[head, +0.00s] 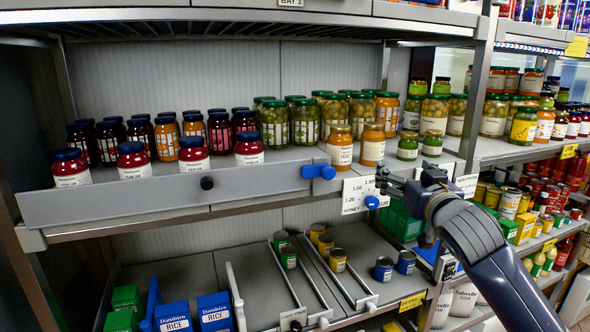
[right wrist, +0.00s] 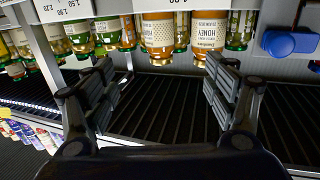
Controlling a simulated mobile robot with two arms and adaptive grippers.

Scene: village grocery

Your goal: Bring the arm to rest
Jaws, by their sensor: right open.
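My right gripper (head: 380,188) is in front of the middle shelf's edge, beside the price cards, with its arm coming in from the lower right. In the right wrist view its two fingers (right wrist: 160,82) stand wide apart with nothing between them. Honey jars (right wrist: 157,35) show beyond the fingers there. In the head view two honey jars (head: 340,148) stand at the shelf front, left of and above the gripper, apart from it. My left gripper is not in view.
A grey front rail (head: 140,199) with a blue clamp (head: 318,172) runs along the jar shelf (head: 290,160). White price cards (head: 357,194) hang near my right gripper. Below are cans in lanes (head: 337,259) and blue rice boxes (head: 214,311). More stocked shelves stand at right.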

